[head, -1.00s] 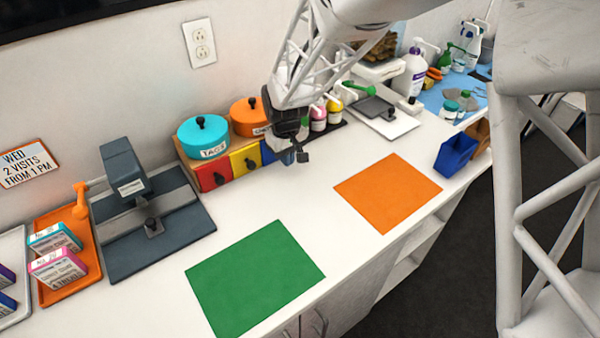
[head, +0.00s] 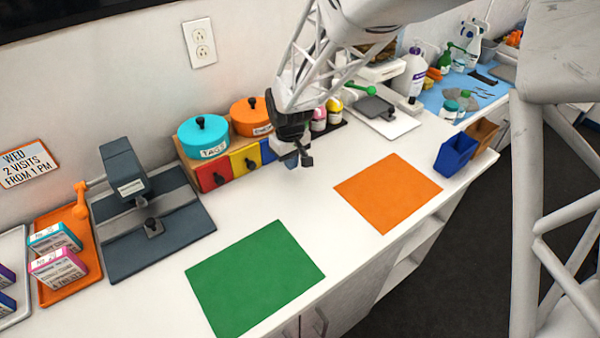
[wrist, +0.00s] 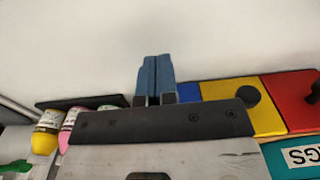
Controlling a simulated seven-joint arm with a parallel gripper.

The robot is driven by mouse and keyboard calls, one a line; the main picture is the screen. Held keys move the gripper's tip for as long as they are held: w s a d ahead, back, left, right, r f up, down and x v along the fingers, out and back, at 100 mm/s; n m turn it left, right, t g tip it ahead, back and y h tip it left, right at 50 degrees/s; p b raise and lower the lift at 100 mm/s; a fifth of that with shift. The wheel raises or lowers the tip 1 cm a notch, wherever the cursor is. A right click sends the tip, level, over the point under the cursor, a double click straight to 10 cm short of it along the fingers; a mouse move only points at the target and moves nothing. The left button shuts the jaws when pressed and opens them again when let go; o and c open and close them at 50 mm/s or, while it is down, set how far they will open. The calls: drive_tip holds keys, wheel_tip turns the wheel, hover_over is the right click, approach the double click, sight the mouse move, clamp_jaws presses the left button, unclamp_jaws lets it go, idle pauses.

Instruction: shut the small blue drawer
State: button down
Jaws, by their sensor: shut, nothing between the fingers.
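The small blue drawer (head: 268,151) is at the right end of a row of red, yellow and blue drawers in a wooden box. My gripper and forearm cover much of it in the head view. In the wrist view a strip of its blue front (wrist: 188,92) shows beside the fingers, roughly in line with the yellow front; I cannot tell whether it stands a little open. Its knob is hidden. My gripper (head: 302,160) is shut and empty, low over the counter at that drawer. The shut fingers (wrist: 155,80) overlap its outer end in the wrist view; contact cannot be told.
The yellow drawer (head: 245,160) and red drawer (head: 213,175) sit to the left, with turquoise (head: 203,137) and orange (head: 250,116) lidded pots above. Small bottles (head: 319,120) stand close to the right. The counter in front is clear around the green (head: 255,278) and orange (head: 388,193) mats.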

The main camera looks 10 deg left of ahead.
drive_tip(key=shift+r, duration=0.15)
wheel_tip(320, 180, up, 8)
idle(1.0)
idle(0.4)
drive_tip(key=s+d+r+m, duration=0.1)
drive_tip(key=s+d+r, duration=0.2)
drive_tip(key=d, duration=0.3)
drive_tip(key=s+d+r+m+t, duration=0.1)
drive_tip(key=s+d+r+m, duration=0.15)
drive_tip(key=d, duration=0.35)
drive_tip(key=s+d+r+m, duration=0.1)
drive_tip(key=s+d+r, duration=0.3)
drive_tip(key=d, duration=0.2)
drive_tip(key=s+d+r+m+t, duration=0.1)
drive_tip(key=s+d+m, duration=0.3)
drive_tip(key=s+d, duration=0.9)
drive_tip(key=s+r, duration=0.1)
drive_tip(key=s, duration=0.3)
drive_tip(key=shift+s+d+m+t, duration=0.3)
drive_tip(key=shift+s+d+m, duration=0.05)
drive_tip(key=shift+d, duration=0.05)
